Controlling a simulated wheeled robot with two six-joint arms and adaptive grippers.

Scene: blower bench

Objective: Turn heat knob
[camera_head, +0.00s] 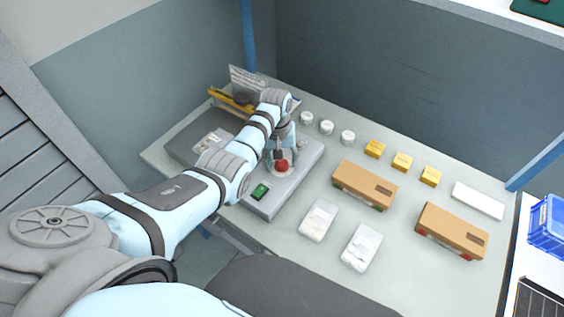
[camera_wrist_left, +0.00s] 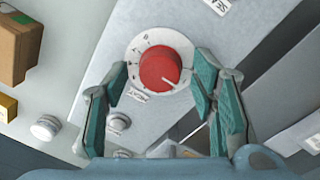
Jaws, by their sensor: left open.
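The red heat knob (camera_wrist_left: 160,66) sits on a white round dial (camera_wrist_left: 138,45) with dark marks, on a grey panel. A small label that seems to read HEAT is beside it in the left wrist view. A white pointer line on the knob faces the lower right there. My left gripper (camera_wrist_left: 162,74) is open, with one green finger on each side of the knob; I cannot tell whether they touch it. In the head view the knob (camera_head: 282,166) shows just below the left gripper (camera_head: 280,156). My right gripper is not in view.
The grey blower unit (camera_head: 268,208) carries a green switch (camera_head: 260,192). To its right on the bench are white round pieces (camera_head: 327,128), yellow blocks (camera_head: 402,162), brown boxes (camera_head: 364,185) and white packs (camera_head: 318,220). A yellow-handled tool (camera_head: 232,100) lies behind.

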